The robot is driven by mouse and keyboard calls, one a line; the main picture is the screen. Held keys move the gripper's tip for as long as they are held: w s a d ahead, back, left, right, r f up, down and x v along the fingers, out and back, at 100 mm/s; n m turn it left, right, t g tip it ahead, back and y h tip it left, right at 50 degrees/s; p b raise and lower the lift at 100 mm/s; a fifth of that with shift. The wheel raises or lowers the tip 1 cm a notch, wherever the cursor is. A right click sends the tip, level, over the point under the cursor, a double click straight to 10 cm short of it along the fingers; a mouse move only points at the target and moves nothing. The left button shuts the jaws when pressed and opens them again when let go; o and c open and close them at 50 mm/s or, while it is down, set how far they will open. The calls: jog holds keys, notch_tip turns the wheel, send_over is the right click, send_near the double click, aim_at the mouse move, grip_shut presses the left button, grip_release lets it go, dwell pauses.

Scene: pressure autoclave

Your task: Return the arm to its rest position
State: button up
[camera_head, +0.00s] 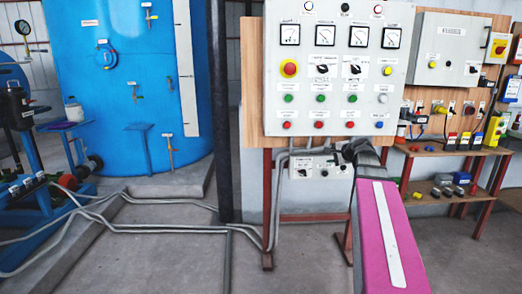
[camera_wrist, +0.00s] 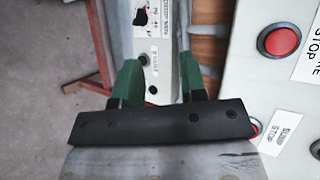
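My arm, magenta with a white strip, rises from the bottom right of the head view. Its dark end with my gripper (camera_head: 360,150) is at the lower edge of the grey control panel (camera_head: 283,75), and the fingers cannot be made out there. In the wrist view my gripper (camera_wrist: 160,80) shows two green fingers standing apart with nothing between them. I cannot tell whether the gripper touches the panel.
A small switch box (camera_head: 320,166) is mounted below the panel. A wooden bench (camera_head: 440,150) with several small devices stands to the right. A blue tank (camera_head: 130,90) stands at the left, with grey pipes (camera_head: 150,228) along the floor. The floor at bottom centre is clear.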

jog(key=s+a+f+n+g+h, duration=0.1)
jog(key=s+a+f+n+g, duration=0.3)
jog(key=f, duration=0.7)
jog(key=s+a+f+n+g+h, duration=0.1)
jog(key=s+a+f+n+g, duration=0.1)
jog(key=s+a+f, duration=0.6)
jog(key=s+f+n+g+h, duration=0.4)
jog(key=s+f+n+g, duration=0.1)
jog(key=s+f, duration=0.7)
notch_tip(320, 180, down, 2)
jog(key=shift+d+f+n+h, duration=0.25)
jog(key=shift+n+h, duration=0.05)
jog(key=shift+n, duration=0.5)
